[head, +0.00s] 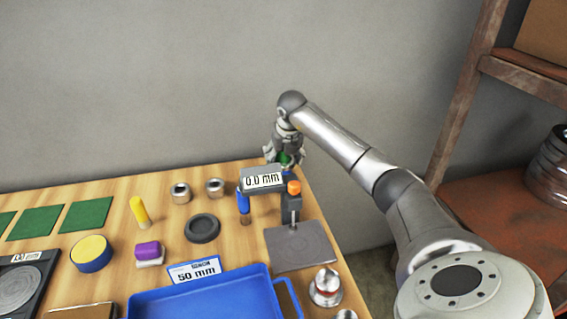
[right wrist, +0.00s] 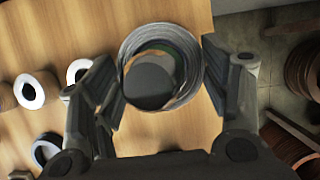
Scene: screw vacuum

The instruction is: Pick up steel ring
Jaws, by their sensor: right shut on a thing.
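Two short steel rings, a left one (head: 180,193) and a right one (head: 215,188), stand apart on the table's back half. Pale rings with dark holes, one of them here (right wrist: 28,92), show at the left of the right wrist view. My right gripper (head: 284,156) is at the table's back right corner, to the right of both rings. It is shut on a round grey ribbed container (right wrist: 133,45), with a finger on each side. Some green and orange shows inside the container. Its lower part is hidden in the head view. My left gripper is not in view.
A gauge with a 0.0 mm display (head: 264,180) stands in front of my right gripper. A dark ring (head: 202,228), yellow cylinder (head: 139,211), blue tray (head: 215,300) and green squares (head: 85,214) are on the table. A rusty shelf (head: 500,180) stands at right.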

